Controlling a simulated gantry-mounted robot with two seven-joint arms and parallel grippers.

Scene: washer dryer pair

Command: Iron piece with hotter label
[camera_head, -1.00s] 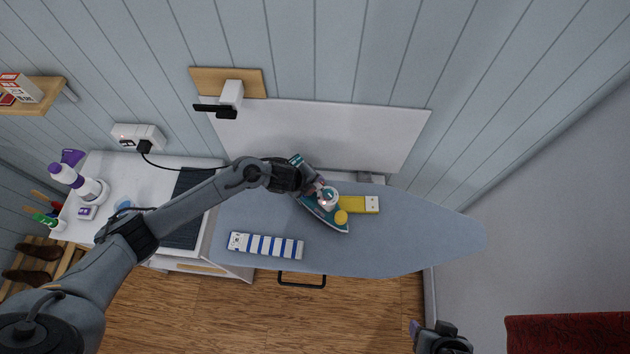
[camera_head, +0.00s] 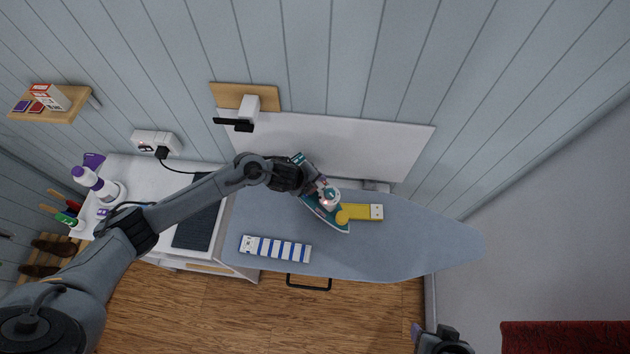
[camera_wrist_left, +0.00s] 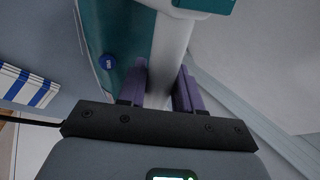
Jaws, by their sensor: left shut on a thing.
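The teal and white iron (camera_head: 328,208) is on or just above the grey-blue ironing board (camera_head: 430,240), its tip pointing down and to the right. My left gripper (camera_head: 318,187) is shut on the iron's handle; the handle (camera_wrist_left: 172,50) shows between its purple fingers in the left wrist view. A yellow cloth piece (camera_head: 362,211) with a small white label lies on the board, partly hidden by the iron. A blue and white striped piece (camera_head: 275,249) with a white label at its left end lies nearer the front. The label marks are too small to read. My right gripper (camera_head: 430,336) is at the bottom edge, mostly cut off.
A white cabinet top with a dark grey mat (camera_head: 198,225) adjoins the board on the left, with a purple and white spray bottle (camera_head: 96,183) farther left. A white wall panel with a bracket (camera_head: 247,112) stands behind. The board's right end is clear.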

